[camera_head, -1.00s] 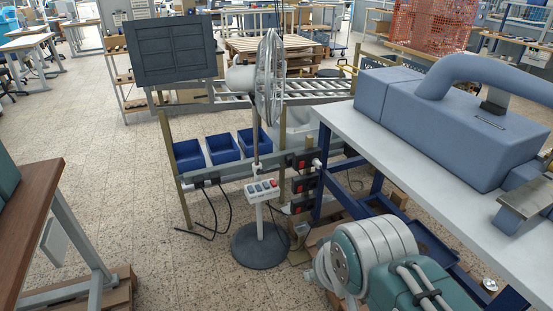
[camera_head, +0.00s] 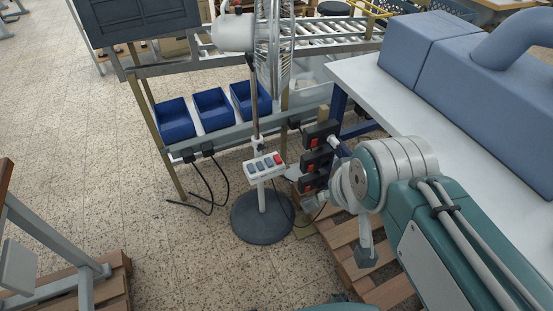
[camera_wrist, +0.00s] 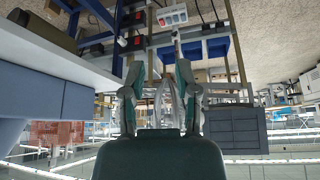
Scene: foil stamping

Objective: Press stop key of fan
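The fan (camera_head: 232,33) stands on a round dark base (camera_head: 262,217), its head cut off by the top edge in the head view. Its white key panel (camera_head: 264,166) sits low on the pole, with a row of grey-blue keys and one red key (camera_head: 278,160) at the right end. No label on the keys is readable. In the wrist view the panel (camera_wrist: 172,17) shows upside down near the top, beyond the fingertips. My gripper (camera_wrist: 159,66) has its two fingers spread apart with nothing held, and it is apart from the panel.
A white-topped table (camera_head: 395,120) with a large blue machine (camera_head: 470,90) stands on the right. Black socket boxes (camera_head: 316,160) with red switches are close right of the panel. Blue bins (camera_head: 213,108) stand on a rack behind. Open floor (camera_head: 165,240) lies left of the base.

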